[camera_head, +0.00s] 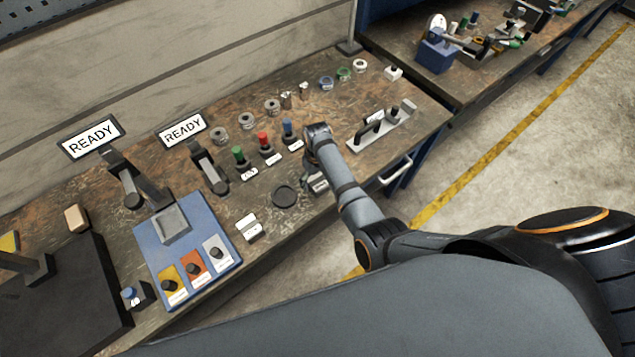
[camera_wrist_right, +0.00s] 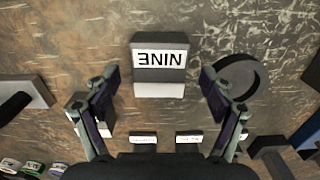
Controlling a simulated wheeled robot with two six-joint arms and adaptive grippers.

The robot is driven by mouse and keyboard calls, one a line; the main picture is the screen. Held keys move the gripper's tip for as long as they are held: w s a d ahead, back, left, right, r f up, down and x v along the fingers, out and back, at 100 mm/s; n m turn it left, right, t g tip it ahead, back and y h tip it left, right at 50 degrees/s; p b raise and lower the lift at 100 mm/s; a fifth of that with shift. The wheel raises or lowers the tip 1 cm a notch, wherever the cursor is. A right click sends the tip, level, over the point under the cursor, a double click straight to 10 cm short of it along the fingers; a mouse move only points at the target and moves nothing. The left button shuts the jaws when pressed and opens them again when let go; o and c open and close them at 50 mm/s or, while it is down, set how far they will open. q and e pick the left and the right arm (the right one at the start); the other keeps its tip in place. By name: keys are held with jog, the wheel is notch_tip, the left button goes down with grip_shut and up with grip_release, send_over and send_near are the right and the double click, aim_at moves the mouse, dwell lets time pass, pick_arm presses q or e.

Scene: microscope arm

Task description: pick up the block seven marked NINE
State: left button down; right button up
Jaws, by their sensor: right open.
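The block marked NINE (camera_wrist_right: 160,55) is a grey block with a white label; its text reads upside down in the right wrist view. It rests on the brown worktop and shows partly beside my right arm in the head view (camera_head: 318,184). My right gripper (camera_wrist_right: 160,78) is open and empty. Its two fingers are on either side of the block in the wrist view, with a gap at each side. In the head view the right gripper (camera_head: 312,155) is over the worktop, mostly hidden by its own wrist. My left gripper is not in view.
A dark round dish (camera_head: 285,195) lies close beside the block. Green, red and blue pegs (camera_head: 264,143) stand behind. A grey slide with a black handle (camera_head: 380,128) is to the right.

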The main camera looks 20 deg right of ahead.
jog(key=shift+f, duration=1.25)
jog(key=c, duration=1.7)
jog(key=shift+w+r, duration=0.15)
grip_shut()
